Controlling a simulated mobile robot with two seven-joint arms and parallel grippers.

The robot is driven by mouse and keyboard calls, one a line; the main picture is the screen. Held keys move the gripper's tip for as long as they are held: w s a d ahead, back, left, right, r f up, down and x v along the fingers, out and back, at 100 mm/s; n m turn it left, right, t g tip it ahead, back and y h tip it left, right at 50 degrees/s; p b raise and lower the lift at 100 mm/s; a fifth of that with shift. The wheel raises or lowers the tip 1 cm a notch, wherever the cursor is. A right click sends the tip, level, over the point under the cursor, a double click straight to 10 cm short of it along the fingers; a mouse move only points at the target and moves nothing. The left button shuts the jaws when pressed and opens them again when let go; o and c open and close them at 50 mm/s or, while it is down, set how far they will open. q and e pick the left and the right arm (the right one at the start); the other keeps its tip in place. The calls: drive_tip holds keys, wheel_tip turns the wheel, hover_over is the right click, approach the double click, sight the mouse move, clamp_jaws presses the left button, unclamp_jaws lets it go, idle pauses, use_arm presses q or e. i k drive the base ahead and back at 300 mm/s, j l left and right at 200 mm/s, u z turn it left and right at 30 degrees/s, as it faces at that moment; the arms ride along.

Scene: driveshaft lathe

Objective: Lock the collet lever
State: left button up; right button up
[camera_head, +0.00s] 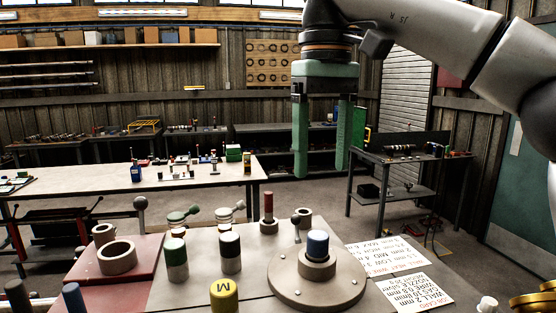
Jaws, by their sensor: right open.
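A round grey flange (345,290) with bolts sits on the bench top at the front centre right, and a blue-topped cylinder (317,245) stands in its raised collar. A dark ball-ended lever (295,219) stands just behind it, beside a small ring. A second ball-ended lever (140,204) stands upright at the left, behind a large ring. I cannot tell which of them is the collet lever. My right gripper (321,174) hangs with green fingers pointing down, open and empty, above and apart from the flange and the nearer lever. My left gripper is not in view.
Several green-and-white cylinders (230,252), a yellow cap marked M (224,295) and a red-topped pin (267,206) crowd the bench. Printed cards (413,286) lie right of the flange. A white table (90,186) and a dark side table (400,158) stand behind, with open floor between.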

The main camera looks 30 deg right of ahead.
sight(297, 219)
drive_tip(key=k, duration=1)
